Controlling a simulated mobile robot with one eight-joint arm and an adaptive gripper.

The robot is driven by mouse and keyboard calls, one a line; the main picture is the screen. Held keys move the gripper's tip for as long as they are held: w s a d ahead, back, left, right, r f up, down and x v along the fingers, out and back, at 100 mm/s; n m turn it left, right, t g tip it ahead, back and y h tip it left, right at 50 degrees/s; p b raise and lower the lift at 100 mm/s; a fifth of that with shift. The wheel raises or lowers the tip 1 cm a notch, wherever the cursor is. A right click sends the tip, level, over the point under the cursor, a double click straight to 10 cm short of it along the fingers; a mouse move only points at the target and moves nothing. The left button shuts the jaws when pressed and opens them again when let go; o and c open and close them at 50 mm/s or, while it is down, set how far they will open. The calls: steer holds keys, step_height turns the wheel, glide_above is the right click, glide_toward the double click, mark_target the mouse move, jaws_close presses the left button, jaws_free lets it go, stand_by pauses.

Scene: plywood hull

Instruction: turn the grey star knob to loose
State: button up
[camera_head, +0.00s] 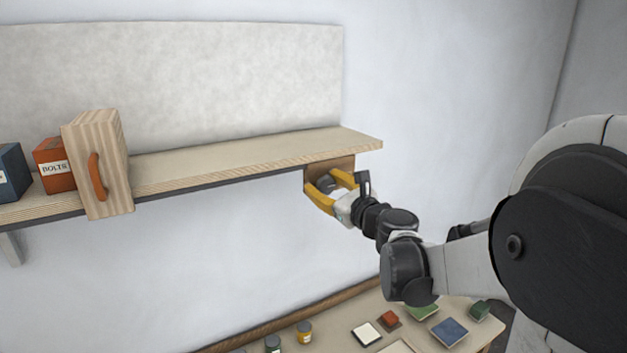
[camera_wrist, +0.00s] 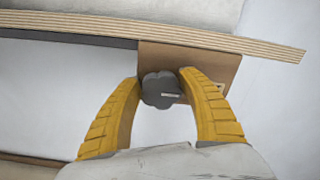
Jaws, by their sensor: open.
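The grey star knob (camera_wrist: 160,90) sits on a brown mounting block (camera_wrist: 222,67) under the shelf's edge. It has a lobed rim and a small pale mark on its face. In the head view the knob (camera_head: 326,184) is partly hidden by my gripper. My gripper (camera_wrist: 161,77) is open, with one yellow finger on each side of the knob. The right finger looks very near the knob's edge and the left finger is a little apart; I cannot tell whether either touches. In the head view my gripper (camera_head: 328,188) reaches the block from the right.
The plywood shelf (camera_head: 250,161) runs above the knob. A wooden box with an orange handle (camera_head: 98,165), an orange bolts box (camera_head: 52,166) and a blue box (camera_head: 10,172) stand at its left. A table below holds small blocks and jars. The wall right of the shelf is clear.

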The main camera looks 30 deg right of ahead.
steer(key=shift+s+r, duration=0.1)
steer(key=shift+s, duration=0.3)
steer(key=c, duration=0.8)
steer(key=shift+n, duration=0.3)
steer(key=n+b, duration=0.2)
steer(key=n, duration=0.2)
steer(key=shift+s+a, duration=0.1)
steer(key=n+b, duration=0.1)
steer(key=n, duration=0.3)
steer(key=shift+n+b, duration=0.35)
steer(key=shift+n, duration=0.05)
steer(key=n, duration=0.2)
steer(key=n+b, duration=0.1)
steer(key=n, duration=0.2)
steer(key=shift+a+f, duration=0.1)
steer(key=shift+f, duration=0.1)
steer(key=shift+n+b, duration=0.45)
steer(key=shift+n, duration=1.05)
steer(key=shift+c, duration=0.2)
steer(key=shift+w+r+n, duration=0.1)
steer(key=shift+w+n, duration=0.15)
steer(key=shift+n, duration=0.15)
